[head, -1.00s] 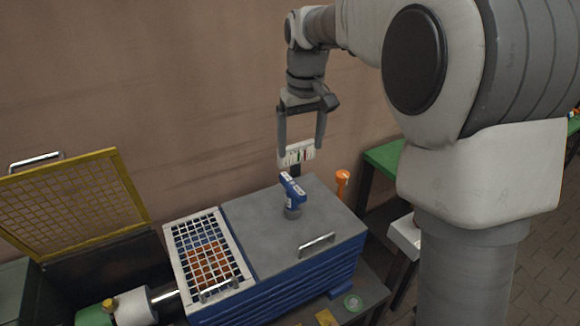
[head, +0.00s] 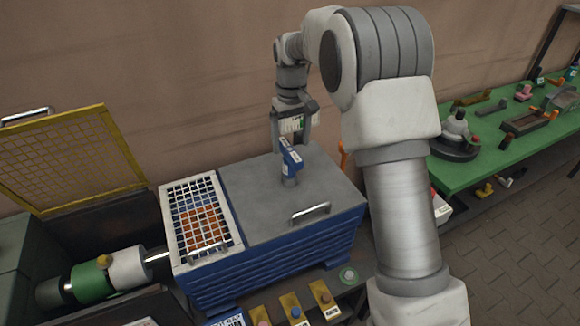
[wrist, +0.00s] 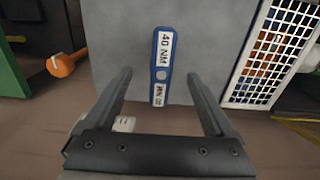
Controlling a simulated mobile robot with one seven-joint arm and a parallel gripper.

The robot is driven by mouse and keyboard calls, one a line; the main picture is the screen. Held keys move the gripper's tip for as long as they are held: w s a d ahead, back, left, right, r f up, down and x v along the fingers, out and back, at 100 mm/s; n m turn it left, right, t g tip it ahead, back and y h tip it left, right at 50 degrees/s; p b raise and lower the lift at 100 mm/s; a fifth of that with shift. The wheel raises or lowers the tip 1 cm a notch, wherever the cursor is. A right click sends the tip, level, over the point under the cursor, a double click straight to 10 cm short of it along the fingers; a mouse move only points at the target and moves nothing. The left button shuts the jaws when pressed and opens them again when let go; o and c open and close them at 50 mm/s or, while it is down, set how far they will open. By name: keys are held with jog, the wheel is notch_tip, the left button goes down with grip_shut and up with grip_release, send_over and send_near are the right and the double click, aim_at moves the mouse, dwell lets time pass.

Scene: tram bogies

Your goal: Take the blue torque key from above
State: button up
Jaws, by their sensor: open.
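The blue torque key (head: 290,157) stands upright on the grey lid of the blue chest. In the wrist view its blue top bar (wrist: 161,68) shows from above, with white labels reading "40 NM" and a second, smaller text. My gripper (head: 292,143) is open and empty, pointing down above the lid, close behind or above the key in the head view; the exact gap is hard to tell. In the wrist view the two fingers of my gripper (wrist: 168,75) are spread to the left and right of the key's bar, apart from it.
The blue chest (head: 280,248) has a lid handle (head: 310,213) and a white grid cover (head: 165,215) on its left. An orange tool (wrist: 66,64) is beside the chest. A yellow mesh lid (head: 70,165) stands open at left. A green bench (head: 465,172) is at right.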

aim_at(290, 169)
jog(key=f, duration=1)
jog(key=shift+w+a+f, duration=0.1)
jog(key=shift+a+f, duration=0.1)
jog(key=shift+f, duration=0.1)
jog(key=shift+c, duration=0.3)
grip_shut()
jog(key=shift+r, duration=0.1)
